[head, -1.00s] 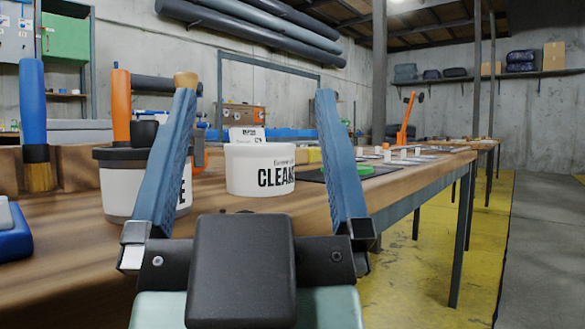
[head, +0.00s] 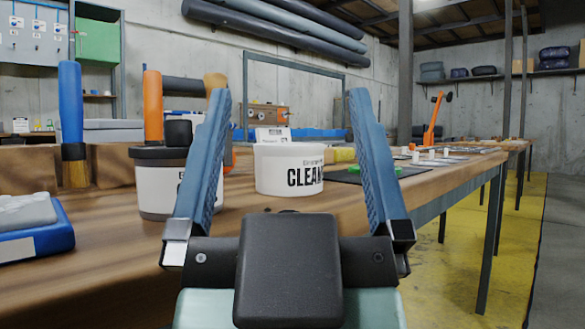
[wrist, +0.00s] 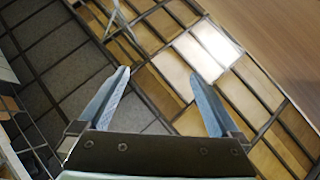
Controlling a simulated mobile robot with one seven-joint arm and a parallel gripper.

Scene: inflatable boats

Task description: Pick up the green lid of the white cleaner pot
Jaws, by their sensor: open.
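The white cleaner pot (head: 272,170), lettered "CLEAN…", stands upright on the wooden workbench; in the head view it shows between my gripper's fingers, beyond them. A flat green piece (head: 398,170), which looks like the lid, lies on a dark mat to the right of the pot. My right finger hides part of it. My gripper (head: 289,92) is open and empty, in front of the bench and nearer to me than the pot. In the wrist view my gripper (wrist: 158,72) has spread fingers over the floor; neither pot nor lid shows there.
A grey-white tub with a black lid (head: 160,153) stands left of the pot, partly behind my left finger. A blue-handled brush (head: 71,115) and a blue box (head: 35,235) are farther left. The bench edge also shows in the wrist view (wrist: 285,45). Yellow floor (head: 450,245) is clear at right.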

